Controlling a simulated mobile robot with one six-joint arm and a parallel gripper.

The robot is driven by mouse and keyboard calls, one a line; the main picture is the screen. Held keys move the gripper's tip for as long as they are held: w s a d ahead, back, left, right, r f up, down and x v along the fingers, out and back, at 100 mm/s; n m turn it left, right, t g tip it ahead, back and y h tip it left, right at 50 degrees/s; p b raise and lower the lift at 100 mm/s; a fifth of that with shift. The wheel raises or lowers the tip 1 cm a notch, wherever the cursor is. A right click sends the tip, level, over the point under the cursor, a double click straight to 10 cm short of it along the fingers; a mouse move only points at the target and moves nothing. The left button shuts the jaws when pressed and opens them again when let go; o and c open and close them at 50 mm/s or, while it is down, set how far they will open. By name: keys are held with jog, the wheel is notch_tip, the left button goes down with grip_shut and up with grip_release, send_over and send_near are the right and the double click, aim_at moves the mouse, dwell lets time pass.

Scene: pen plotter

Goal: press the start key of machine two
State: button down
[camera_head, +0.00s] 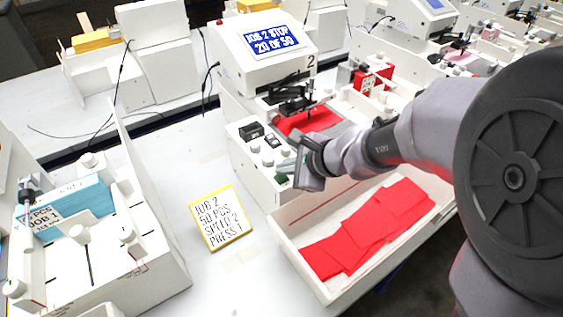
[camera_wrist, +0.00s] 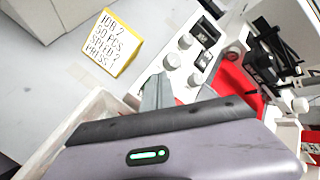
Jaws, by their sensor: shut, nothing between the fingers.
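Machine two (camera_head: 262,62) is white, with a "2" on its side and a blue screen (camera_head: 270,42) reading "JOB 2 STOP 20 OF 50". Its front control panel (camera_head: 246,160) carries a black switch (camera_head: 250,131), a small dark dial window and several grey knobs. A dark green patch (camera_head: 281,178) at the panel's near end may be the start key; I cannot tell for sure. My gripper (camera_head: 301,166) is shut and empty, low over that end of the panel. In the wrist view its fingertips (camera_wrist: 157,88) are beside the knobs (camera_wrist: 195,79) and hide the panel beneath. Contact cannot be told.
A yellow-edged card (camera_head: 220,218) reads "JOB 2, 50 PCS, SPEED 2, PRESS 1". An open white tray (camera_head: 290,238) with red sheets (camera_head: 365,230) lies below the panel. A neighbouring white machine with blue sheets (camera_head: 75,205) stands left.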

aim_at(285, 178)
jog(key=shift+f+b, duration=0.45)
jog(key=shift+b, duration=0.05)
dwell(0.4)
jog(key=shift+r, duration=0.15)
jog(key=shift+r+p, duration=0.7)
notch_tip(285, 178, up, 5)
jog(key=p, duration=0.4)
jog(key=shift+r, duration=0.15)
dwell(0.5)
